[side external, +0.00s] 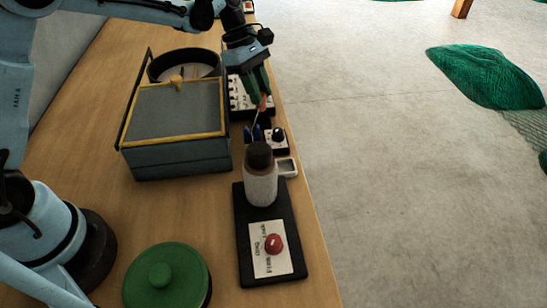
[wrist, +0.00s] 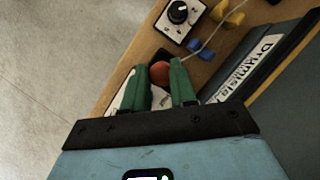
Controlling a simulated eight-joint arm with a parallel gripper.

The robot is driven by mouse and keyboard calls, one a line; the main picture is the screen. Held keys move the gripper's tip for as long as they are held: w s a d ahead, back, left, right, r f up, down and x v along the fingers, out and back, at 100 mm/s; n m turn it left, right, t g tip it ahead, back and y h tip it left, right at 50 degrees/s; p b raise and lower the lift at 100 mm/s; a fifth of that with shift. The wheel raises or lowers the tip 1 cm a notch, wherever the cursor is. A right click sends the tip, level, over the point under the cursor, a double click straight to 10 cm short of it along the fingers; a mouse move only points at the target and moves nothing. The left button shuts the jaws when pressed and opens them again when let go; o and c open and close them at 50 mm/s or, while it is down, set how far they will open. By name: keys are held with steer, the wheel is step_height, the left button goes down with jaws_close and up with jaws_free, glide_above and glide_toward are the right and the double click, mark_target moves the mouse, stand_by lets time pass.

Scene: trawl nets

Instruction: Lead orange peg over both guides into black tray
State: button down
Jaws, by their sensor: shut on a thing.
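My gripper (side external: 258,84) has green fingers and is shut on the orange peg (side external: 263,102), above the right edge of the table. In the wrist view the peg (wrist: 160,73) sits between the fingertips of my gripper (wrist: 164,78). A pale cord (wrist: 207,40) runs from the peg side past a blue guide (wrist: 201,48) and a yellow guide (wrist: 234,19). The blue guide (side external: 252,133) also shows below the peg in the side view. The yellow guide is hidden there. I cannot clearly make out the black tray.
A grey box with a yellow-edged lid (side external: 173,108) stands left of my gripper. A knob panel (side external: 275,140), a brown-capped bottle (side external: 260,176) and a board with a red button (side external: 273,243) line the table's right edge. A green lid (side external: 165,277) is in front.

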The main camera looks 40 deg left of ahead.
steer(key=shift+f, duration=2.05)
steer(key=shift+f, duration=0.25)
steer(key=c, duration=0.8)
jaws_free()
steer(key=v, duration=1.2)
steer(key=shift+r, duration=0.1)
steer(key=shift+s, duration=0.1)
